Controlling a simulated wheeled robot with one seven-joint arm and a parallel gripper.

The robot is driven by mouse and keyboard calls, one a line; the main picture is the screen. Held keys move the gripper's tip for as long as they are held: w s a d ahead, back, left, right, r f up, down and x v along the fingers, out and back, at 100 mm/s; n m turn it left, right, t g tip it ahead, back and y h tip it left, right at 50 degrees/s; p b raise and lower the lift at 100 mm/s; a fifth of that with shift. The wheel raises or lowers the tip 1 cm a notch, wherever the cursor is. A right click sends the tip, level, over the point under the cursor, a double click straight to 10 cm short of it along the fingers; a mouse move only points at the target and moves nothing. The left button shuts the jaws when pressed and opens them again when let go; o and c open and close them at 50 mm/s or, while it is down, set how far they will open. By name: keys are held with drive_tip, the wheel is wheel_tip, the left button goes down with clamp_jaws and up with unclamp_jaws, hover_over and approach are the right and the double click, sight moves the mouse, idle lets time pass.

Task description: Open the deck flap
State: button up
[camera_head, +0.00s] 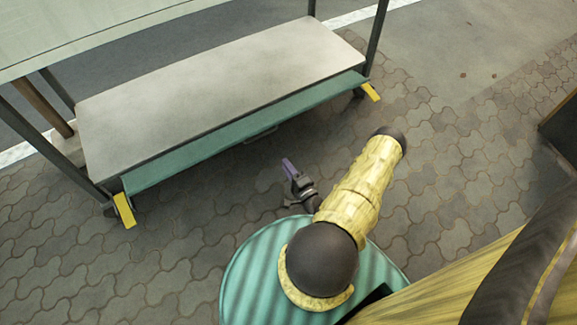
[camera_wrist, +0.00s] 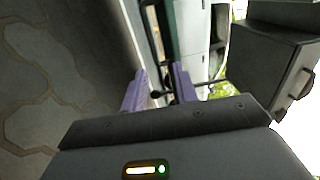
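The deck flap (camera_head: 215,142) is a long green panel along the front edge of the cart's pale lower deck (camera_head: 215,90). A small handle (camera_head: 262,134) sits at the middle of its lower edge. My gripper (camera_head: 289,167) is just in front of the flap, near the handle and apart from it in the head view. In the wrist view my gripper (camera_wrist: 160,88) shows two purple fingers spread apart. A dark thin bar with round ends shows beyond and between the fingertips; I cannot tell its exact distance. A green strip (camera_wrist: 168,30) shows above it.
Yellow brackets (camera_head: 125,210) (camera_head: 370,91) stand at the cart's two front corners, by the wheels. Dark posts (camera_head: 375,40) rise to a pale upper top (camera_head: 80,25). A brown object (camera_head: 562,125) stands at the right edge.

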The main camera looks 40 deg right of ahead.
drive_tip(key=c, duration=0.4)
drive_tip(key=shift+w+r+n+y, duration=0.25)
drive_tip(key=shift+n+y, duration=0.05)
drive_tip(key=shift+y, duration=0.1)
clamp_jaws()
drive_tip(key=w+a+r+n+g+y+p, duration=0.1)
drive_tip(key=w+a+r+n+g+p, duration=0.15)
drive_tip(key=r+n+g+p, duration=0.4)
drive_tip(key=w+a+r+n+g+p, duration=0.1)
drive_tip(key=w+r+n, duration=0.2)
drive_tip(key=r, duration=0.7)
drive_tip(key=w+a+r+n+g+y+p, duration=0.1)
drive_tip(key=w+a+r+n+g+p, duration=0.15)
drive_tip(key=r+n+g, duration=0.4)
drive_tip(key=s+a+r+n+g+p, duration=0.1)
drive_tip(key=s+a+r+p, duration=0.3)
drive_tip(key=r, duration=0.9)
drive_tip(key=s+a+r+n+g+h+p, duration=0.1)
drive_tip(key=s+a+r+p, duration=0.3)
drive_tip(key=s+a+r, duration=0.5)
wheel_tip(320, 180, up, 5)
drive_tip(key=s, duration=0.2)
drive_tip(key=shift+s+a+f, duration=0.15)
drive_tip(key=shift+s, duration=0.15)
